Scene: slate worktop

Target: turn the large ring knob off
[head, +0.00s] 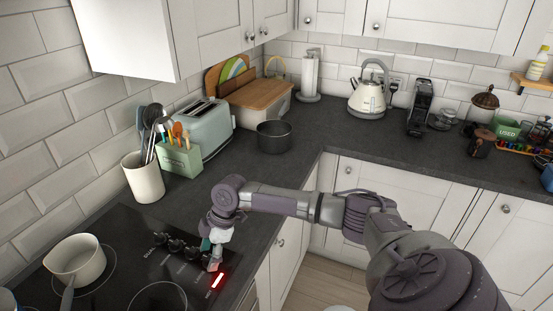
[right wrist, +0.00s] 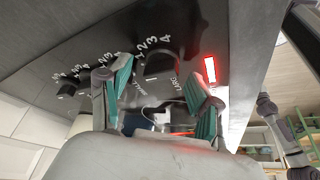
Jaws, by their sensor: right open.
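The black hob (head: 120,262) has a row of dark knobs (head: 176,246) along its right part. A red light (head: 218,280) glows at the near right end of the row; in the right wrist view the red light (right wrist: 210,69) is beside the lettering for the large ring. My right gripper (head: 213,250) is over this end of the row, pointing down, and hides the large ring knob in the head view. My left gripper is not in view.
A cream saucepan (head: 76,260) stands on the hob's left ring. A utensil pot (head: 143,178), a green utensil box (head: 180,158), a toaster (head: 207,128) and a dark pot (head: 274,136) stand behind.

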